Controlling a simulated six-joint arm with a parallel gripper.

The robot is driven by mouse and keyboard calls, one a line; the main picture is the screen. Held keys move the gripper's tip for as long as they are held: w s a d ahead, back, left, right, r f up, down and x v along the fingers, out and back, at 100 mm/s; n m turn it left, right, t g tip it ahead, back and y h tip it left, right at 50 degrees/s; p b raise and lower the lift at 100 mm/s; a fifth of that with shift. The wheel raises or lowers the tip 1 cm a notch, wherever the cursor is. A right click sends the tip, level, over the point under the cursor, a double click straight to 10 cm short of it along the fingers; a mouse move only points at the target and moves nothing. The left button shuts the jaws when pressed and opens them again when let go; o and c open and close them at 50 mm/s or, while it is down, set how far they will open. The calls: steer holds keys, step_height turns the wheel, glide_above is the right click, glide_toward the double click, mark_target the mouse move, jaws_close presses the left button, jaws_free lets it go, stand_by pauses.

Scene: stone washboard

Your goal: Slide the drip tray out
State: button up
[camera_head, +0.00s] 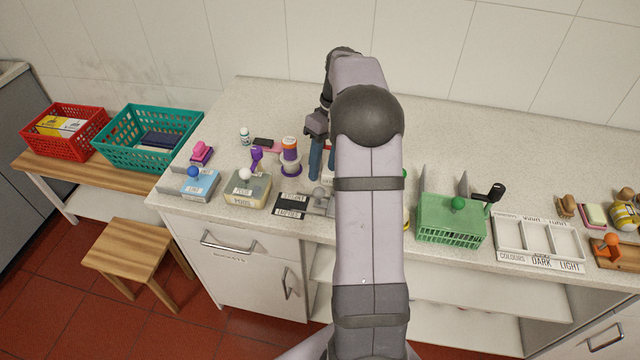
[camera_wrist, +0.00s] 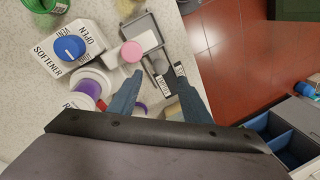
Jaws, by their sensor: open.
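My gripper (camera_wrist: 160,74) is open, with its two blue fingers apart and nothing seen between their tips. I cannot tell for sure which is the drip tray. My arm hides the counter's middle in the head view.
A white softener dispenser (camera_wrist: 88,32) with a blue cap (camera_wrist: 70,47) stands left of the fingers in the wrist view. Blue (camera_head: 197,184) and beige (camera_head: 247,189) boxes stand left of the labelled tray; a green basket (camera_head: 450,218) stands right. The counter's front edge is close.

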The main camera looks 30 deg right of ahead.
mark_target(319, 188)
steer(key=shift+s+a+f+p, duration=0.1)
steer(key=shift+a+f+p, duration=0.25)
steer(key=shift+f, duration=0.85)
steer(key=shift+a+f+p, duration=0.15)
steer(key=shift+f+p, duration=0.3)
steer(key=shift+f, duration=0.75)
steer(key=shift+s+a+f+p, duration=0.1)
steer(key=shift+a+f+p, duration=0.25)
steer(key=shift+f, duration=0.85)
steer(key=shift+d, duration=0.1)
steer(key=shift+c, duration=0.2)
steer(key=shift+w, duration=0.1)
jaws_close()
